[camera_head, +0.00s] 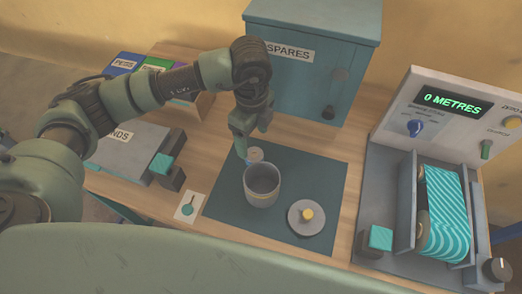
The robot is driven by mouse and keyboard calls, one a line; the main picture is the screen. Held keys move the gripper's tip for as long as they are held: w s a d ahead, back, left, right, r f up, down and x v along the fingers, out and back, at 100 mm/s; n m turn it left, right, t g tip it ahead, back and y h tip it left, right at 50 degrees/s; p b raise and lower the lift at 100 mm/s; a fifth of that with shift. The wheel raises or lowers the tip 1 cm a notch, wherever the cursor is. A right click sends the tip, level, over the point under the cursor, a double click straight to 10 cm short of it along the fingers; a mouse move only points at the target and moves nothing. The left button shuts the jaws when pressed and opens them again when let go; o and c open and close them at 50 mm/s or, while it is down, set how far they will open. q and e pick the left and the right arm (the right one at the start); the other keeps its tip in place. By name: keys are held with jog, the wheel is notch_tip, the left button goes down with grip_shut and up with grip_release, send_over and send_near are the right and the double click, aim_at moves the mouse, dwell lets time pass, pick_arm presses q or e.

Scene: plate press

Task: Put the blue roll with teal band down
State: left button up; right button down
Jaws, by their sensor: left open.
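A roll with teal and pale slanting stripes (447,200) sits in the machine at the right, between two grey plates. I cannot tell whether this is the task's roll; no plain blue roll with a teal band shows clearly. My left gripper (242,152) is open and points down over the back of the dark mat (323,172). It is just behind a grey open pot (262,186) and beside a small pale round piece (255,155). I see nothing between its fingers, which are partly hidden. My right gripper is out of view.
A grey lid with a yellow knob (306,216) lies right of the pot. A teal SPARES cabinet (312,60) stands behind. The machine's display (452,103) reads 0 METRES. A grey box with a teal block (161,164) is at left. The mat's right back is clear.

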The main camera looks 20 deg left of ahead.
aim_at(254, 154)
pick_arm(q)
jog(key=shift+s+f, duration=0.1)
jog(key=shift+f, duration=0.4)
jog(key=shift+s+f, duration=0.1)
jog(key=shift+f, duration=0.25)
jog(key=shift+a+f+p, duration=0.1)
jog(key=shift+f+p, duration=0.45)
jog(key=shift+f, duration=0.3)
jog(key=f, duration=0.2)
jog(key=f+p, duration=0.1)
jog(key=shift+w+f, duration=0.35)
jog(key=shift+w, duration=0.05)
jog(key=shift+f, duration=0.45)
grip_shut()
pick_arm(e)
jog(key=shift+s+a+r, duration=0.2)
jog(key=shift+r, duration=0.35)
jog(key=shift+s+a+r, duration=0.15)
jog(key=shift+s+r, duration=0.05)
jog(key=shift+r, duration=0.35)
